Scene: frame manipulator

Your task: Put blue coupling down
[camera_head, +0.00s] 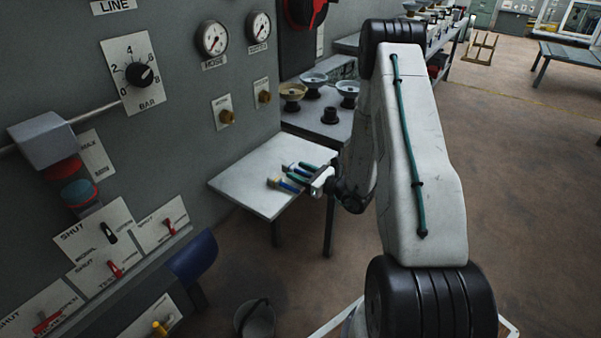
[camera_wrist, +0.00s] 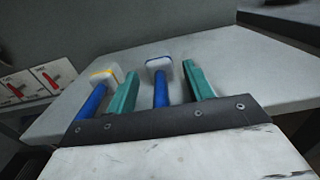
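The blue coupling, a blue handle with a pale head edged in blue (camera_wrist: 160,65), shows in the wrist view over the pale grey table top. It lies between the two teal fingers of my gripper (camera_wrist: 161,90), with a visible gap on each side. My gripper appears open around it. A dark bar of the gripper hides the coupling's near end. I cannot tell whether the coupling touches the table top. In the head view my gripper (camera_head: 309,172) is low over the small table (camera_head: 250,190).
A similar blue piece with a yellow-edged head (camera_wrist: 104,76) is just left of the left finger. The grey panel wall (camera_head: 180,130) with switches stands left of the table. Bowls (camera_head: 314,80) stand on a bench behind. The table's front left is bare.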

